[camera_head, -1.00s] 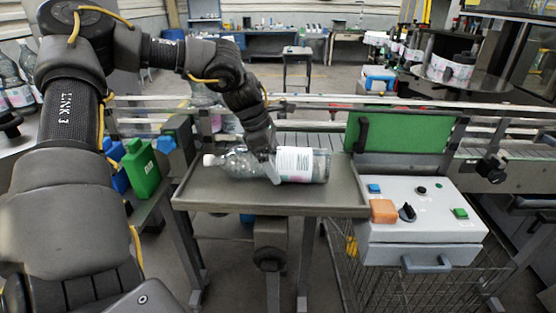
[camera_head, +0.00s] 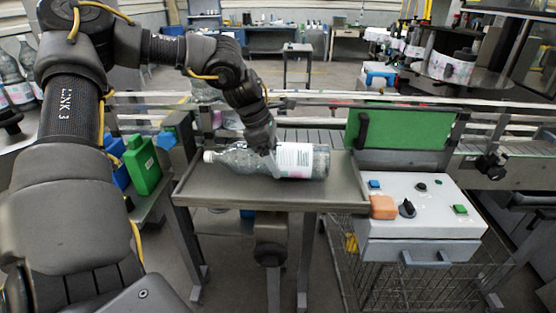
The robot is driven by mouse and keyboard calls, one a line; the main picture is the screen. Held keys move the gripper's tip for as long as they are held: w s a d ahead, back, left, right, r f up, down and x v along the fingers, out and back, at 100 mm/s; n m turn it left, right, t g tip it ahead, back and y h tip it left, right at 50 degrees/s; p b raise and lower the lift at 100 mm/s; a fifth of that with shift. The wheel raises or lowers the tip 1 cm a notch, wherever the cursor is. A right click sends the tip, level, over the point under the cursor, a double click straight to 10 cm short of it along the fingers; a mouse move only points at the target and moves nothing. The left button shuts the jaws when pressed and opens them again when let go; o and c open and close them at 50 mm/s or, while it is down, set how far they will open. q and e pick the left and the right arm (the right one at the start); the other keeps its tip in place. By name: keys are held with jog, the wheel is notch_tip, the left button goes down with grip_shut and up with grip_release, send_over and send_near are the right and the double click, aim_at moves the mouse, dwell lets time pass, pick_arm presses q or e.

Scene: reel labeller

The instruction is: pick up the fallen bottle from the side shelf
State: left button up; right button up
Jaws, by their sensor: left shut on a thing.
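The fallen bottle (camera_head: 302,161) is clear plastic with a white label and a white cap. It lies on its side, cap to the left, at the grey side shelf (camera_head: 340,193). My left gripper (camera_head: 268,160) comes down from above and is shut on the bottle around its middle, just left of the label. The fingertips are partly hidden against the bottle. I cannot tell whether the bottle touches the shelf or is just above it. My right gripper is not in view.
A control box (camera_head: 420,205) with buttons and an orange block stands right of the shelf, above a wire basket (camera_head: 400,285). The conveyor (camera_head: 320,137) runs behind. Green (camera_head: 142,167) and blue containers stand left. More bottles (camera_head: 22,75) stand far left.

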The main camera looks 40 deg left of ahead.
aim_at(276, 144)
pick_arm(q)
jog(key=shift+w+r, duration=0.15)
jog(key=shift+r, duration=0.05)
jog(key=shift+r, duration=0.4)
notch_tip(276, 144, up, 2)
jog(key=shift+b, duration=0.4)
jog(key=d+r, duration=0.1)
jog(key=s+d+r+b, duration=0.1)
jog(key=r, duration=0.1)
jog(key=s+d+r+b, duration=0.1)
jog(key=d+r, duration=0.1)
jog(key=shift+s+d+r, duration=0.1)
jog(key=shift+s+r, duration=0.05)
jog(key=shift+r, duration=0.1)
jog(key=s+d+r+b, duration=0.3)
jog(key=s+d+r, duration=0.1)
jog(key=d, duration=0.4)
jog(key=shift+s+r, duration=0.25)
jog(key=shift+d, duration=0.1)
